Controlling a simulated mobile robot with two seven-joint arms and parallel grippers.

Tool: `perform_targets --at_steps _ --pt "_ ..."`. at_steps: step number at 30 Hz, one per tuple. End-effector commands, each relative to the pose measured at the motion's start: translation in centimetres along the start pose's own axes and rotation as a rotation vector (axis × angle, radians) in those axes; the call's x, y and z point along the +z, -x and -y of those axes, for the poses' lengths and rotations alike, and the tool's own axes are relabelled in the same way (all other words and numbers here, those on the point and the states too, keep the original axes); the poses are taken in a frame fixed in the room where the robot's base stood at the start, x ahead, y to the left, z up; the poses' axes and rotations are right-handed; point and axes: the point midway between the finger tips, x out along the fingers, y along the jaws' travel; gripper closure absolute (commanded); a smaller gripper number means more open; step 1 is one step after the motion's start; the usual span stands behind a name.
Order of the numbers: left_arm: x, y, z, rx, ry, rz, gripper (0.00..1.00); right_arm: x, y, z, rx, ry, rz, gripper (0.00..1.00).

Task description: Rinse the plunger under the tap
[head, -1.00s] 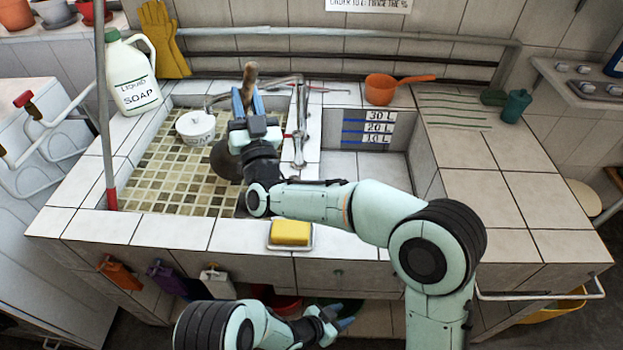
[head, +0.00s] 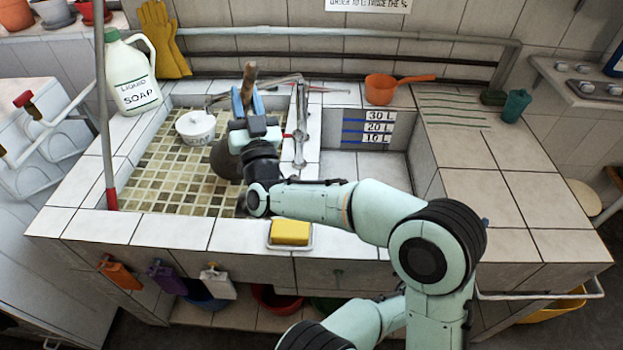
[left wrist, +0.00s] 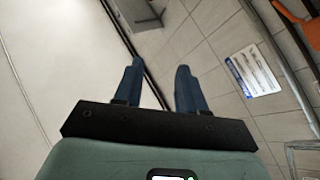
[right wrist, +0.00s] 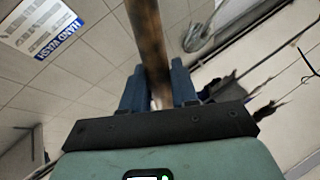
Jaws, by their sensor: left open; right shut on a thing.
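The plunger has a wooden handle (head: 249,76) and a dark grey cup (head: 224,160), partly hidden behind my right arm. The cup is low in the left, mosaic-tiled basin (head: 150,175). My right gripper (head: 248,102) is shut on the handle, which also shows between the fingers in the right wrist view (right wrist: 150,45). The metal tap (head: 300,125) stands just right of the gripper, and its spout reaches left behind the handle. I cannot tell whether water runs. My left gripper (left wrist: 157,88) is open and empty in the left wrist view; its fingers are out of the head view.
A white tub (head: 196,127) sits in the left basin. A yellow sponge (head: 290,232) lies in a dish on the front edge. The right basin (head: 365,170) looks empty.

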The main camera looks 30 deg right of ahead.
Motion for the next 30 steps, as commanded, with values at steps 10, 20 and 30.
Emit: perform_targets --at_steps 10,20,30 --pt "-9.8 2.5 15.0 -0.755 0.386 -0.568 0.6 -0.2 -0.1 0.0 0.0 -0.001 -0.004 1.0" --pt "-10.1 10.5 21.5 -1.295 0.576 -0.836 0.6 -0.2 0.0 0.0 0.0 -0.001 -0.004 1.0" --pt "-10.3 11.8 24.7 -1.374 0.598 -0.866 0.6 -0.2 -0.1 0.0 0.0 -0.001 -0.004 1.0"
